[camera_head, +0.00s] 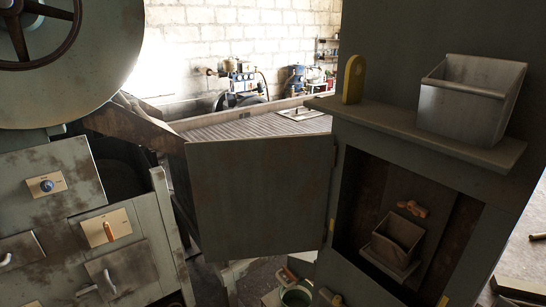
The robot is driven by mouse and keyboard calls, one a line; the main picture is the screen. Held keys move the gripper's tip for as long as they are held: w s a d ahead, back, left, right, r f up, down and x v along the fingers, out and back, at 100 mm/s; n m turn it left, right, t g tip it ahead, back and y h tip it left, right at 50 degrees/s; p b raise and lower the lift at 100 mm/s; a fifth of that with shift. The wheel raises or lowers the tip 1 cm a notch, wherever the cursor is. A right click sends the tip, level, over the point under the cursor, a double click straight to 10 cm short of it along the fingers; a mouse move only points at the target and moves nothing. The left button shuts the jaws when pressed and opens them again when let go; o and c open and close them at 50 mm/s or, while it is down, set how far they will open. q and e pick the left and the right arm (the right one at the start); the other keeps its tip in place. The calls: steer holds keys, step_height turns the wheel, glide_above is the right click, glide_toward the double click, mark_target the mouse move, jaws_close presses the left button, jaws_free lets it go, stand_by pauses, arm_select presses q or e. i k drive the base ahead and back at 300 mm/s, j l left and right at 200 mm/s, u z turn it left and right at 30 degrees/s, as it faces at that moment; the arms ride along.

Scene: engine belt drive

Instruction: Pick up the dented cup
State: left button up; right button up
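No thing that I can clearly tell as a dented cup shows. A round, open container with a greenish inside (297,297) is cut by the bottom edge, below the open cabinet door. I cannot tell whether it is a cup or whether it is dented. A square, open-topped metal bin (472,98) stands on the cabinet's upper shelf. A smaller square bin (395,242) sits inside the open cabinet, below an orange handle-like part (412,208). Neither of my grippers is in view.
The grey cabinet door (260,195) stands open in the middle. A yellow tag-shaped piece (354,80) stands on the shelf (420,128). At left is a large machine with a wheel (40,30), a knob (47,186) and drawers. A ribbed bench (245,122) lies behind.

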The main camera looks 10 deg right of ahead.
mark_target(398, 241)
steer(key=z, duration=1.2)
